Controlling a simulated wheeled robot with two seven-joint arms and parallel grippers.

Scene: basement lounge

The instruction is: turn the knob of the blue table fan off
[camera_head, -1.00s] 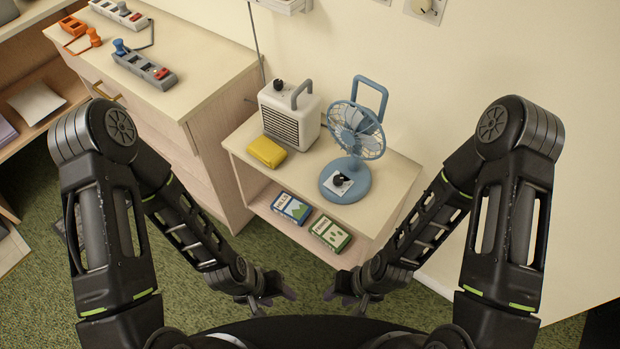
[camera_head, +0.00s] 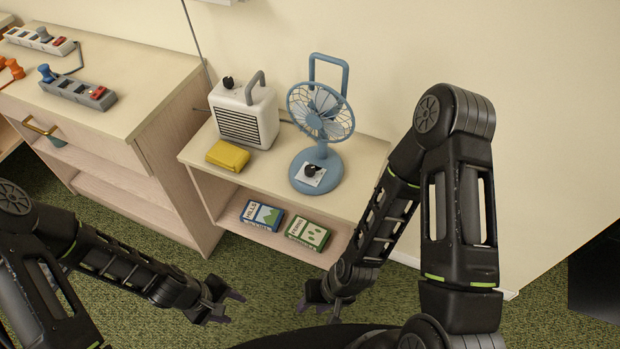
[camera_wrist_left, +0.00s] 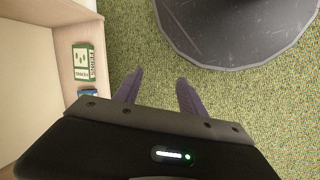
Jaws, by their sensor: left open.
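The blue table fan (camera_head: 320,112) stands upright on the top of a low shelf unit (camera_head: 357,170), near its right end. Its dark knob (camera_head: 311,170) sits on a white plate on the fan's round base, facing up. I cannot make out which setting the knob points to. My left gripper (camera_head: 229,308) is open and empty, low over the floor in front of the shelf; its spread fingers also show in the left wrist view (camera_wrist_left: 157,90). My right gripper (camera_head: 319,311) is open and empty, also low in front of the shelf. Neither gripper touches the fan.
A white heater (camera_head: 246,118) with a dark knob and a yellow box (camera_head: 228,156) stand left of the fan. Two books (camera_head: 262,216) (camera_head: 307,233) lie on the lower shelf. A taller cabinet (camera_head: 150,90) with power strips (camera_head: 77,92) stands at left. Green carpet is clear in front.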

